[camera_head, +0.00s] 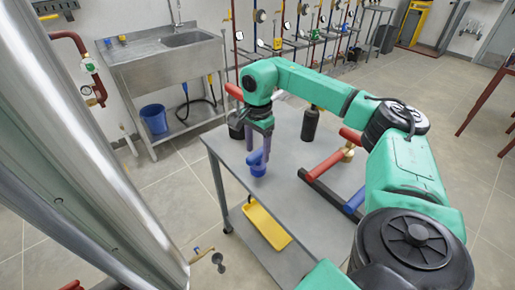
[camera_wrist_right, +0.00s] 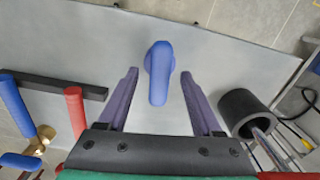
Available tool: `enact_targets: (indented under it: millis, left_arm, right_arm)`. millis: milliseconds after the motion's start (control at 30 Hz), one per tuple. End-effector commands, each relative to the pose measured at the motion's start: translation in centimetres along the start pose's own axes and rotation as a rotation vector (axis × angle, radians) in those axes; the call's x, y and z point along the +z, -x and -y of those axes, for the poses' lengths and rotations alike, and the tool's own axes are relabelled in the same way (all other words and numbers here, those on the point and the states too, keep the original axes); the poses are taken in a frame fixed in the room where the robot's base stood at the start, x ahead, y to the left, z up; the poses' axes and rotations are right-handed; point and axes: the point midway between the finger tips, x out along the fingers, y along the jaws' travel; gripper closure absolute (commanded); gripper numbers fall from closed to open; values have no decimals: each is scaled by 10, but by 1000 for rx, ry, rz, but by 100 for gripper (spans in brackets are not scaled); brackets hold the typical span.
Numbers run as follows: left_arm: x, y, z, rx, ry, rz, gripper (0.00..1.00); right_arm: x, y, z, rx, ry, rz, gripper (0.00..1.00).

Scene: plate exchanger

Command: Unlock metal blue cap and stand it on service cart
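The blue cap (camera_head: 258,167) is on the grey top of the service cart (camera_head: 285,185), near its left edge. In the right wrist view the blue cap (camera_wrist_right: 158,72) has a rounded body and a handle-like part pointing toward the gripper. My right gripper (camera_head: 262,138) is directly above the cap and points down. In the right wrist view its two fingers (camera_wrist_right: 158,88) are spread, with the cap between them in the picture and visible gaps on both sides. The fingers do not appear to touch it. My left gripper is not in view.
A black bar with red and blue handles (camera_head: 325,163) lies on the cart's right side, with a brass fitting (camera_head: 348,154) nearby. A black cylinder (camera_head: 310,125) stands toward the back. A yellow tray (camera_head: 262,226) is on the lower shelf. The cart's near-left top is clear.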

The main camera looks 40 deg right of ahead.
Motion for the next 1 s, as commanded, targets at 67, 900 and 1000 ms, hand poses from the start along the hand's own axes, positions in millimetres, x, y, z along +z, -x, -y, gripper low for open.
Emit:
enact_targets:
  millis: [67, 900, 1000]
  left_arm:
    - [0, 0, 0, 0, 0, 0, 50]
    - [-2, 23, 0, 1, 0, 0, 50]
    - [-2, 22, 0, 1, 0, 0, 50]
  right_arm:
    - [0, 0, 0, 1, 0, 0, 33]
    - [0, 146, 0, 0, 0, 0, 33]
    - [0, 146, 0, 0, 0, 0, 33]
